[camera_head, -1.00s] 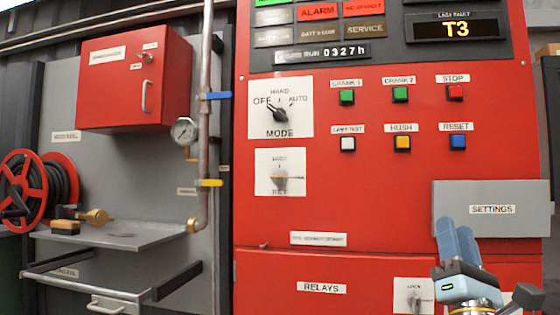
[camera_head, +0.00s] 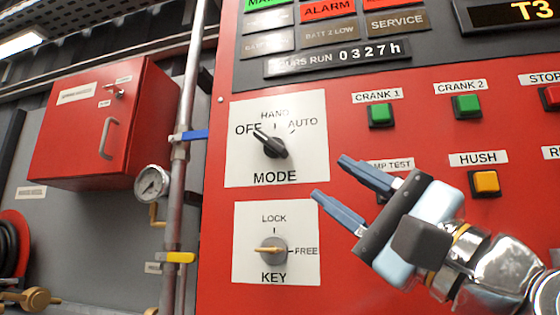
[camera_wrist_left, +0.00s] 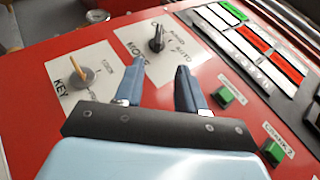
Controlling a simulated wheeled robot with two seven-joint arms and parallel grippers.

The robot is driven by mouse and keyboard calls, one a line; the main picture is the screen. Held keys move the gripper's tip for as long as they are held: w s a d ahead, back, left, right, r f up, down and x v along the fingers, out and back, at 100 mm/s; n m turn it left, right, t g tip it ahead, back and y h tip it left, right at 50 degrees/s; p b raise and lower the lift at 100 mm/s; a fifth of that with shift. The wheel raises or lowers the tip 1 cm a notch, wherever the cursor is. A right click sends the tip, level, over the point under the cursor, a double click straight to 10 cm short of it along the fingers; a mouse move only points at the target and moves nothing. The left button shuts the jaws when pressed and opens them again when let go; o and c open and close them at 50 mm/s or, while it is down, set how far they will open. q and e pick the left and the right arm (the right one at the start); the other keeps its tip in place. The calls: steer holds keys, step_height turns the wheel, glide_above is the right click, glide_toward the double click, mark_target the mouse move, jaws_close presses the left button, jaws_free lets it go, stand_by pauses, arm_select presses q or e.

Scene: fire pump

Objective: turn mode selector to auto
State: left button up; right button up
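The mode selector (camera_head: 272,145) is a black knob on a white plate marked OFF, HAND and AUTO. Its pointer tilts to the upper left, toward OFF. My left gripper (camera_head: 329,177) reaches in from the lower right with its two blue fingers apart and nothing between them. Its tips are right of and a little below the knob in the head view, apart from it. In the left wrist view the knob (camera_wrist_left: 156,40) shows just beyond the gap between the open fingertips (camera_wrist_left: 158,72). My right gripper is in neither view.
A key switch (camera_head: 272,250) sits below the mode plate. Green crank buttons (camera_head: 380,114) and a yellow hush button (camera_head: 485,182) are to the right; my gripper partly hides the lamp test button. A pipe with a blue-handled valve (camera_head: 190,135) stands left of the panel.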

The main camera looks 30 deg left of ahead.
mark_target(278, 148)
arm_select(q)
steer(key=p+x, duration=0.4)
steer(key=x, duration=1)
steer(key=shift+a+f, duration=0.1)
steer(key=shift+a, duration=0.1)
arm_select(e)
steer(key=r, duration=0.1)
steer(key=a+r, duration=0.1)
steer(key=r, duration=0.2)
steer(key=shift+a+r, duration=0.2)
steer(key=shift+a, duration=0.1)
arm_select(q)
jaws_close()
